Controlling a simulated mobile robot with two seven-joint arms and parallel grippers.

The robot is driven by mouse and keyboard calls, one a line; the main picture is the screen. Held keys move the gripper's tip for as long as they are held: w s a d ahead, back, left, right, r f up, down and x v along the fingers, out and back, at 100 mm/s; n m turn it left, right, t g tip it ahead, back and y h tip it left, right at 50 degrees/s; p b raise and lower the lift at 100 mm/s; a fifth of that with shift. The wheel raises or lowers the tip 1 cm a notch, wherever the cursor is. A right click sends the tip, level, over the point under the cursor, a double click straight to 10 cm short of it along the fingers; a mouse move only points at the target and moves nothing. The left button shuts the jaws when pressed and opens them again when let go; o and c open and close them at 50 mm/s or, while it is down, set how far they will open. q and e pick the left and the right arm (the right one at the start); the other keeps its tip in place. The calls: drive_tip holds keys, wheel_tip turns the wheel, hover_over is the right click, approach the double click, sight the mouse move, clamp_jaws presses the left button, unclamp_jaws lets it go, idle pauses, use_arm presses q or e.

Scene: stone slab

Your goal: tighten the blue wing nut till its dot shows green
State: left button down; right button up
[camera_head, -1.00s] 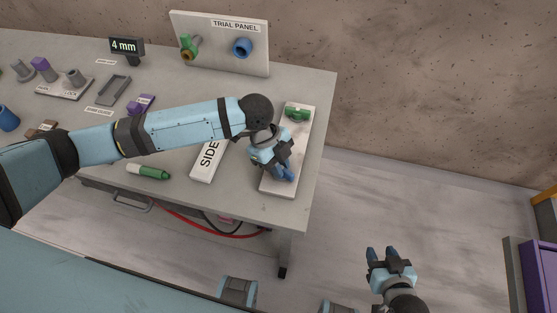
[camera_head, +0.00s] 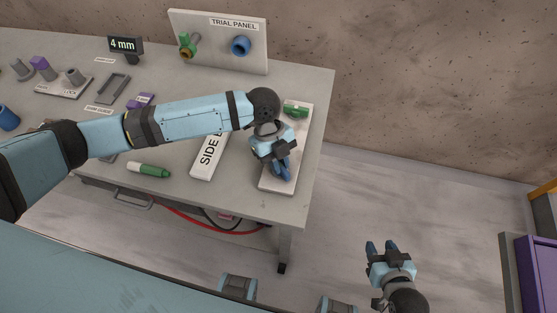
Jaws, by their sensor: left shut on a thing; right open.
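A white plate (camera_head: 270,187) lies near the table's right edge. A green wing nut (camera_head: 295,109) sits at its far end. My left gripper (camera_head: 283,174) reaches down over the near half of the plate and is shut. What it grips is mostly hidden by its blue fingers; from its place on the plate it is the blue wing nut. I cannot see a dot or its colour. My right gripper (camera_head: 383,247) is open and empty, off the table above the floor at the lower right.
A white "SIDE" block (camera_head: 208,160) lies left of the plate, and a green marker (camera_head: 148,169) lies further left. A purple cabinet (camera_head: 540,260) is far right.

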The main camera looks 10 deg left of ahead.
use_arm(q)
drive_tip(key=c, duration=1.1)
unclamp_jaws()
drive_tip(key=shift+r, duration=0.1)
drive_tip(key=b+v, duration=0.1)
drive_tip(key=v, duration=1.2)
drive_tip(key=shift+r, duration=0.4)
drive_tip(key=shift+f, duration=0.1)
